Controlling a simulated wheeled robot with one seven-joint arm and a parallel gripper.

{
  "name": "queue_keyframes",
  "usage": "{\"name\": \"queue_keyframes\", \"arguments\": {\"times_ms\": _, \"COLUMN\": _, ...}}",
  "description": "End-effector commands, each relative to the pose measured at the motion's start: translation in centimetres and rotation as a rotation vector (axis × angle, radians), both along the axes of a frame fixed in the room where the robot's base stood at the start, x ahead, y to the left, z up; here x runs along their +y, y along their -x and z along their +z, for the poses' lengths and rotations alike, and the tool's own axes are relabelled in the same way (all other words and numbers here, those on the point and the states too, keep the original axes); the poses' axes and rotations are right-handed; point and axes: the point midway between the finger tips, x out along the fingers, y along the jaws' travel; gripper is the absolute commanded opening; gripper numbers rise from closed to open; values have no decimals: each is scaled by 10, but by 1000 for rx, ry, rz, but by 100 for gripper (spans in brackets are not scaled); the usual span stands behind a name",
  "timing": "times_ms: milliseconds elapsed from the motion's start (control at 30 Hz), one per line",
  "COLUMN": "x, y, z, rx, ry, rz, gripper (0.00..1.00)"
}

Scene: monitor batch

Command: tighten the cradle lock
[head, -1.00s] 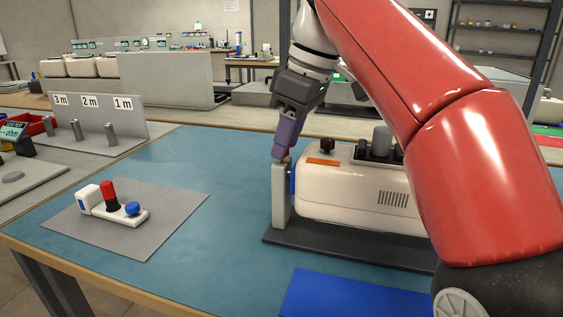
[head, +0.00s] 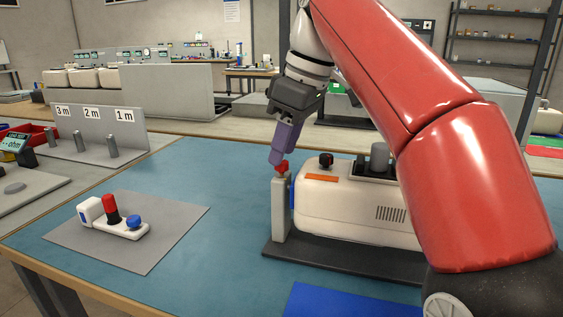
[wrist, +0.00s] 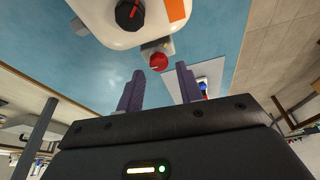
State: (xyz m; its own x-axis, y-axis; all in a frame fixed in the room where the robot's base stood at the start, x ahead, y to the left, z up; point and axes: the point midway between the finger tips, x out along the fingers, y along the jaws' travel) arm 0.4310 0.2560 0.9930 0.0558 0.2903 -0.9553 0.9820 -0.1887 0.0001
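The cradle (head: 340,265) is a dark base with a grey upright post (head: 279,210) at its left end. A small red knob, the cradle lock (head: 283,168), sits on top of the post. A white monitor (head: 350,208) with an orange label lies in the cradle. My gripper (head: 276,160) points down with its purple fingertips right by the red knob. In the wrist view my gripper (wrist: 159,70) has its two fingers spread apart. The red knob (wrist: 159,62) shows in the gap, near or just beyond the fingertips, not clamped.
A grey mat (head: 165,245) at left holds a white device with a red handle (head: 109,205) and a blue knob. A blue pad (head: 350,303) lies in front of the cradle. Distance-marked posts (head: 90,118) stand behind at left. Blue table between is clear.

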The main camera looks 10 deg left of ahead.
Motion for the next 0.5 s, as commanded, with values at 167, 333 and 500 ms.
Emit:
{"name": "queue_keyframes", "arguments": {"times_ms": 167, "x": 0, "y": 0, "z": 0, "rx": 0, "ry": 1, "rz": 0, "gripper": 36}}
{"name": "queue_keyframes", "arguments": {"times_ms": 333, "x": 0, "y": 0, "z": -2, "rx": 0, "ry": 0, "rz": -1, "gripper": 36}}
{"name": "queue_keyframes", "arguments": {"times_ms": 500, "x": 0, "y": 0, "z": -11, "rx": 0, "ry": 0, "rz": -1, "gripper": 36}}
